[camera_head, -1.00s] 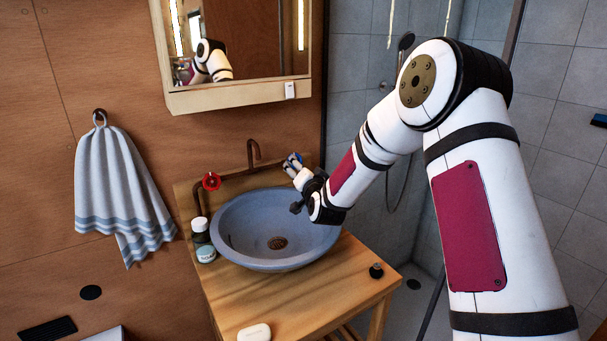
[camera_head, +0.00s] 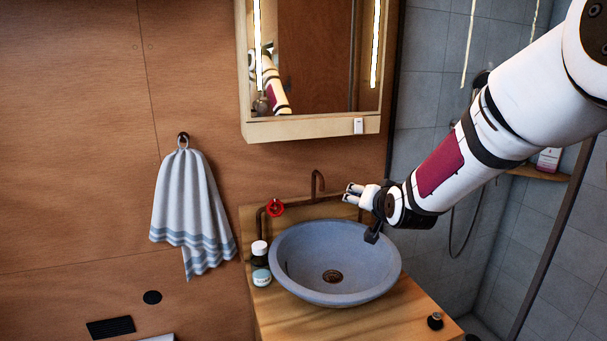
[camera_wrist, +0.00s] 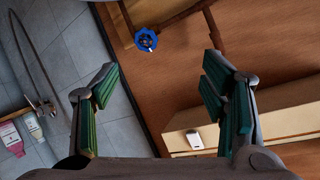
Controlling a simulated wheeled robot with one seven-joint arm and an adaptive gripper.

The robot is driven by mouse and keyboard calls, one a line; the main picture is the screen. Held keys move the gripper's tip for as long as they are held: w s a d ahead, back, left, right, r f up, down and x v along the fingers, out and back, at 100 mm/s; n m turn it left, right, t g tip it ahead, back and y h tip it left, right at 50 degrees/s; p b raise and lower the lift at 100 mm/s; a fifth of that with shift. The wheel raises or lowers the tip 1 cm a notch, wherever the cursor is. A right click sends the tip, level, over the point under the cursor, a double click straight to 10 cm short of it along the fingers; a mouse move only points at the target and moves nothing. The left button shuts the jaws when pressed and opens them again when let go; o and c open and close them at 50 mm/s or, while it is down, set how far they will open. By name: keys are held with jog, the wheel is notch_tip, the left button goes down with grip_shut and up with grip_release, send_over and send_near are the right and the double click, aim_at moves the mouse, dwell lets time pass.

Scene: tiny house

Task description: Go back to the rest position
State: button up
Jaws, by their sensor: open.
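My gripper (camera_head: 349,194) is at the end of my white arm, above the back right rim of the blue-grey basin (camera_head: 292,278). In the wrist view its green-padded fingers (camera_wrist: 160,88) are spread wide apart with nothing between them. A blue round knob (camera_wrist: 146,40) shows beyond the fingers, near the top of the wrist view. It is apart from both fingers. In the head view I cannot make out this knob near my gripper.
A mirror cabinet (camera_head: 310,129) hangs above. A towel (camera_head: 188,205) hangs left; the tiled shower (camera_head: 433,90) is right.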

jog(key=s+d+r+n+g, duration=0.1)
jog(key=s+g, duration=0.2)
jog(key=s, duration=1.1)
jog(key=s+r+n+g+p, duration=0.1)
jog(key=s+r+g, duration=0.1)
jog(key=s, duration=1.3)
jog(key=s+d+r+n+g+h, duration=0.1)
jog(key=s+g, duration=0.3)
jog(key=s, duration=1.1)
jog(key=shift+d+r+n+p, duration=0.25)
jog(key=shift+d+n+p, duration=0.1)
jog(key=shift+n, duration=0.25)
